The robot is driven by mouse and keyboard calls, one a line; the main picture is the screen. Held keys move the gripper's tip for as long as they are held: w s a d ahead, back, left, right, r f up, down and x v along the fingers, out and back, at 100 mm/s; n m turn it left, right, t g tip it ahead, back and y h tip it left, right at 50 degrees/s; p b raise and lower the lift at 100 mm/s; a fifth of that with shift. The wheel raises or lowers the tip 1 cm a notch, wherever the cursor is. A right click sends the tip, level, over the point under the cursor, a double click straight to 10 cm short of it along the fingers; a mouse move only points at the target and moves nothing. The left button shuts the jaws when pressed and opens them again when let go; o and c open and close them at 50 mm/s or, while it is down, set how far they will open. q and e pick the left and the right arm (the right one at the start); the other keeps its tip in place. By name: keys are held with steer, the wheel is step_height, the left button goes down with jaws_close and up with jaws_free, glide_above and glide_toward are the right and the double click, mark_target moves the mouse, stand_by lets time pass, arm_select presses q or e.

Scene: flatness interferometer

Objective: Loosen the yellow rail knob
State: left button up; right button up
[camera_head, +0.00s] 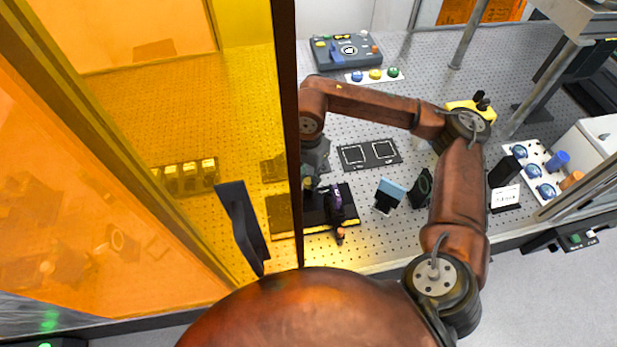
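A black rail (348,215) lies on the perforated table, its left part seen through the amber panel. A dark carriage with a purple part (336,197) sits on it, and a small copper-coloured knob (340,233) sticks out at its front. I cannot clearly pick out the yellow rail knob; the area around the carriage is small and partly covered. My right arm reaches over from the right, and my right gripper (312,186) points down at the rail, just left of the purple part. Its fingers are too dark and small to show whether they are open or touching anything. My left gripper is out of view.
An amber panel with a dark post (288,120) and black handle (243,228) stands close left of my gripper. A white strip with blue, yellow and green knobs (375,74) lies at the back. A blue-topped block (391,189) stands right of the rail.

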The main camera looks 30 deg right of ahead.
mark_target(308, 180)
steer(key=o, duration=0.4)
step_height(308, 180, up, 12)
stand_by(0.6)
stand_by(0.4)
